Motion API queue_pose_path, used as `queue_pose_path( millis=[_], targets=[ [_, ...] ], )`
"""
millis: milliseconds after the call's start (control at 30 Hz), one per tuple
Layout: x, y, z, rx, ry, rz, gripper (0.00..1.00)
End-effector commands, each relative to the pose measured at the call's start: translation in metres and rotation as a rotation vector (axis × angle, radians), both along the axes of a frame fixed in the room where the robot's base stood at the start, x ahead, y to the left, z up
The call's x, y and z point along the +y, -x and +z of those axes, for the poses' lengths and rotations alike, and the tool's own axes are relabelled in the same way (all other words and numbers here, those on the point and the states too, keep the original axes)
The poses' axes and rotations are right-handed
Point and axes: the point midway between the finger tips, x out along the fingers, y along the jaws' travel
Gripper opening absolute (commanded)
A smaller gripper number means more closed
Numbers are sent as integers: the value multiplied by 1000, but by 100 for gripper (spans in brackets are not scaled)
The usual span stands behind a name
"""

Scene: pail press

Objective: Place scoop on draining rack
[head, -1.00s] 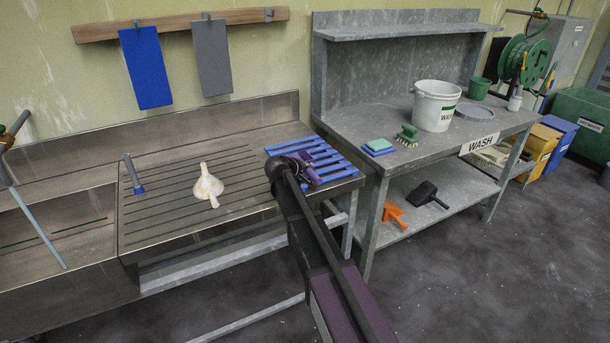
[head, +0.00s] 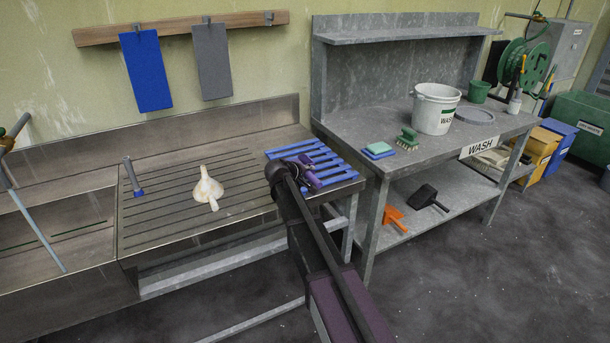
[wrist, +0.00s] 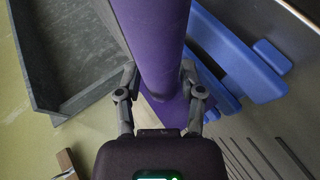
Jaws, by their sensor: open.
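A purple scoop (wrist: 158,40) fills the upper middle of the wrist view, between the two fingers of my gripper (wrist: 160,80). The fingers are open, one on each side of it. In the head view the purple scoop (head: 311,179) shows only in part at my gripper (head: 300,172), over the front of the blue draining rack (head: 335,162). The rack's blue slats (wrist: 235,60) lie to the right of the scoop in the wrist view. My gripper hides part of the scoop, and I cannot tell how fully it rests on the rack.
A white funnel (head: 207,188) lies on the ribbed drainboard (head: 160,208) left of the rack. The wash table (head: 400,165) stands to the right, with a white pail (head: 435,108) and brushes. An orange scoop (head: 393,217) and a black scoop (head: 428,195) lie on its lower shelf.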

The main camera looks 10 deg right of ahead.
Motion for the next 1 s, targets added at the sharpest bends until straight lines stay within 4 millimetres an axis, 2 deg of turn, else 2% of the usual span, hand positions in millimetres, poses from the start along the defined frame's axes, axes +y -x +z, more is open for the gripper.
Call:
queue_pose_path(
  millis=[267, 700, 1000],
  targets=[
    [11, 11, 13, 0, 0, 2, 50],
    [51, 52, 49, 1, 0, 2, 50],
    [70, 71, 62, 1, 1, 1, 50]
  ],
)
